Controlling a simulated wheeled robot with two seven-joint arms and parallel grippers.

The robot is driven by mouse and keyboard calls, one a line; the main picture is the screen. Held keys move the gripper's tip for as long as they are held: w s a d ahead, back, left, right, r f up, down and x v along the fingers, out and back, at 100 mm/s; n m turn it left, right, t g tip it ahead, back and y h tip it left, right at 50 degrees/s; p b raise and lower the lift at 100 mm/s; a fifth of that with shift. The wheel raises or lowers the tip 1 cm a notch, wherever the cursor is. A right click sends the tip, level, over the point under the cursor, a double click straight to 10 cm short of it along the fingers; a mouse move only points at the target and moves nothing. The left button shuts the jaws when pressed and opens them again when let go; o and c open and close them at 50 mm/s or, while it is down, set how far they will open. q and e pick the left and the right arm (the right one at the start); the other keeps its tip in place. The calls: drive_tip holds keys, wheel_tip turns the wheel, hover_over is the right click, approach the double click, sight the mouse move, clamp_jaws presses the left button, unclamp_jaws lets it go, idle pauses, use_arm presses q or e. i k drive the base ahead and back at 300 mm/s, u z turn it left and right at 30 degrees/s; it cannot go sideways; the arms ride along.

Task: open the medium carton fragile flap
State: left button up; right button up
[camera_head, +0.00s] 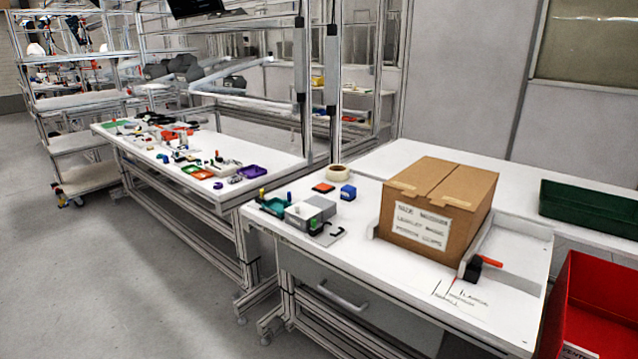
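A brown cardboard carton (438,205) stands upright on the right part of the near white table. Its top flaps lie flat and meet at a middle seam, with lighter tape pieces at the near edge. A white label with dark text (421,227) is on its front face; the words are too blurred to read surely, and I cannot tell which flap is the fragile one. Neither of my grippers shows in this view.
The near white table (390,285) also holds a tape roll (334,174), a blue block (348,192), an orange-topped block (323,187) and a grey block fixture (310,211). A black clamp with orange handle (472,268) sits by the carton's right corner. A red bin (590,310) and green bin (588,207) stand right.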

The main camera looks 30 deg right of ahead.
sight(420, 178)
drive_tip(key=i, duration=1)
drive_tip(key=z, duration=1.2)
drive_tip(key=i, duration=0.55)
drive_tip(key=z, duration=0.6)
